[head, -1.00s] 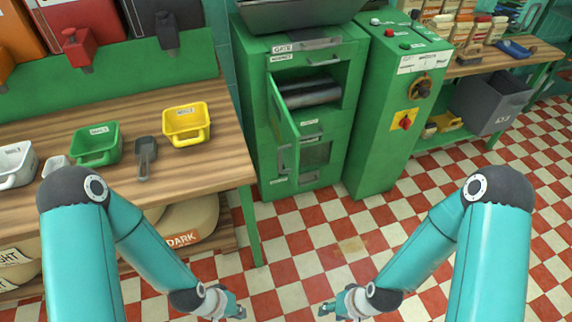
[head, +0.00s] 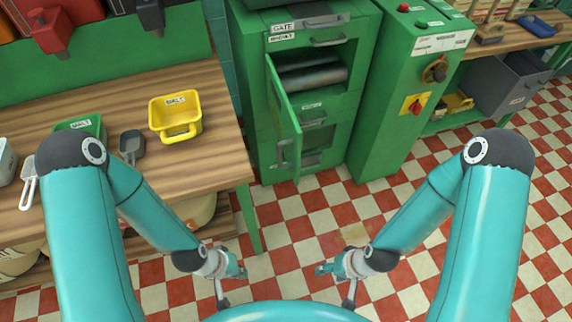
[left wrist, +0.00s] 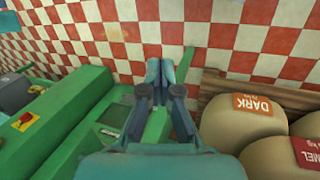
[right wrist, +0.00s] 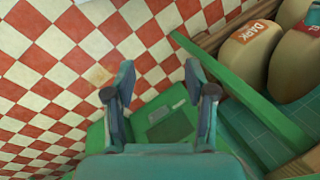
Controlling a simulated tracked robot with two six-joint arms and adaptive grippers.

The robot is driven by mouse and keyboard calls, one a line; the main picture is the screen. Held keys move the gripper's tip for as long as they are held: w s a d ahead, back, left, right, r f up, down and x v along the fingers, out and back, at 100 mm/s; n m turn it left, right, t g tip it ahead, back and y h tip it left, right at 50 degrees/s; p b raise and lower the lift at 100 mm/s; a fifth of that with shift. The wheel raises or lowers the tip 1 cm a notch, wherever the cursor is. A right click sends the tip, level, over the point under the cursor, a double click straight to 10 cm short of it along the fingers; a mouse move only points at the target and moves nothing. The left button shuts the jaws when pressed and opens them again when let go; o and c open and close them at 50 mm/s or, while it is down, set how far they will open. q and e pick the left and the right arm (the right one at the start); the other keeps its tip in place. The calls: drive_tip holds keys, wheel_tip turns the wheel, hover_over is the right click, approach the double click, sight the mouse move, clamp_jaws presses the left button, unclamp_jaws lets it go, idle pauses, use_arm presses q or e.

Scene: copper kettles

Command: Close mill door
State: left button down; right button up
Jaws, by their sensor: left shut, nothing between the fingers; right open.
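The green mill (head: 335,150) stands in the middle of the head view. Its green door (head: 284,113) is hinged open and sticks out toward me, so the grey rollers (head: 312,76) inside show. A handle (head: 283,154) is at the lower left of the mill front. My left gripper (head: 240,270) is shut and empty, in front of and below the mill, apart from the door. My right gripper (head: 322,270) is open and empty, to the right of it and also apart from the mill. In the right wrist view the open fingers (right wrist: 160,82) show with the mill behind them.
A wooden bench (head: 215,125) with a yellow scoop bin (head: 175,118) stands on the left. A green control cabinet (head: 400,110) with a red switch adjoins the mill on the right. A grey bin (head: 500,85) is further right. The checkered floor before the mill is clear.

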use_arm(q)
drive_tip(key=w+f+n+t+b, duration=0.2)
drive_tip(key=w+f+t+b, duration=0.15)
drive_tip(key=w+b, duration=0.5)
use_arm(e)
drive_tip(key=shift+o, duration=1)
wheel_tip(320, 180, down, 9)
use_arm(q)
drive_tip(key=n+t+h+b, duration=0.5)
drive_tip(key=n+t+b, duration=0.5)
drive_tip(key=b, duration=1.6)
approach(292, 157)
drive_tip(key=w+d, duration=0.1)
drive_tip(key=w+d+m+t, duration=0.1)
drive_tip(key=w, duration=0.1)
drive_tip(key=w+d+f+m, duration=0.1)
drive_tip(key=w, duration=0.1)
drive_tip(key=shift+d+t+b, duration=0.25)
drive_tip(key=shift+t+b, duration=0.05)
drive_tip(key=shift+t, duration=0.05)
use_arm(e)
wheel_tip(292, 157, down, 26)
drive_tip(key=shift+f, duration=0.25)
